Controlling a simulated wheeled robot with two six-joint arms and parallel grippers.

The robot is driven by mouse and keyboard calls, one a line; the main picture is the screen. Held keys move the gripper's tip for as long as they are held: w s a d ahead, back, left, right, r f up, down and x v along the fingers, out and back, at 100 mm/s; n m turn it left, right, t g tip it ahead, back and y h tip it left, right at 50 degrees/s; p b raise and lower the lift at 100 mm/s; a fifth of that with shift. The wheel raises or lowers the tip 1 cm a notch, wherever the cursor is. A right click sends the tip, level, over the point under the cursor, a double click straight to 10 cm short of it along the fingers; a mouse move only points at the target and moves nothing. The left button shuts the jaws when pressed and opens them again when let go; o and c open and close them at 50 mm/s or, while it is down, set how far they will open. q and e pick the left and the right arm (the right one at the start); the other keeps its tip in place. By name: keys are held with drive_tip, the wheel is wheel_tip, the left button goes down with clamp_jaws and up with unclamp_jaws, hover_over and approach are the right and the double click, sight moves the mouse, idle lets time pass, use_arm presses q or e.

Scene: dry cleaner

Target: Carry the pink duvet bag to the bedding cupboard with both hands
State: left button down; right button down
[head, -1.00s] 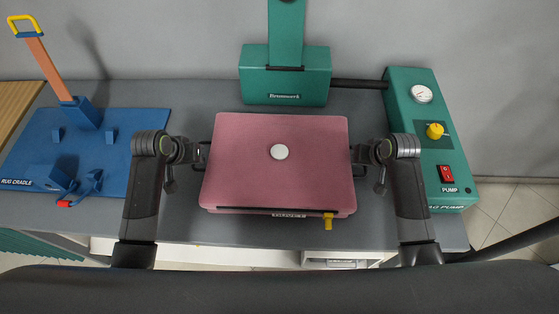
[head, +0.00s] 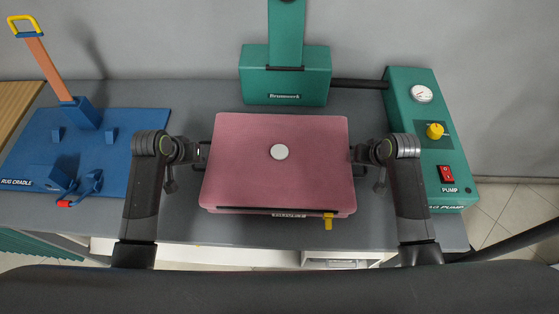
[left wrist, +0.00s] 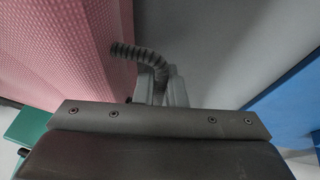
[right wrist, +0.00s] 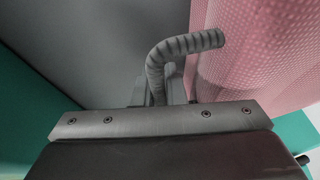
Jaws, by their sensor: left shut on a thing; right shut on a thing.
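The pink duvet bag (head: 278,175) is in the middle of the head view, over the grey worktop. It has a white round cap on top and a dark strip with a yellow tab on its front edge. My left gripper (head: 203,154) is at its left side, shut on the bag's left handle, a grey ribbed loop (left wrist: 140,55). My right gripper (head: 356,154) is at its right side, shut on the matching right handle (right wrist: 180,50). The fingertips are mostly hidden in the wrist views. I cannot tell whether the bag touches the worktop. The bedding cupboard is not recognisable in view.
A green Brunnmark unit (head: 285,80) stands behind the bag. A green pump box (head: 433,160) with gauge, yellow knob and red switch stands at right. A blue rug cradle (head: 120,155) lies at left. The grey worktop (head: 230,232) is bare in front of the bag.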

use_arm(q)
drive_tip(key=shift+w+r, duration=0.1)
drive_tip(key=shift+r, duration=0.1)
use_arm(e)
drive_tip(key=shift+w+r, duration=0.1)
drive_tip(key=shift+r, duration=0.1)
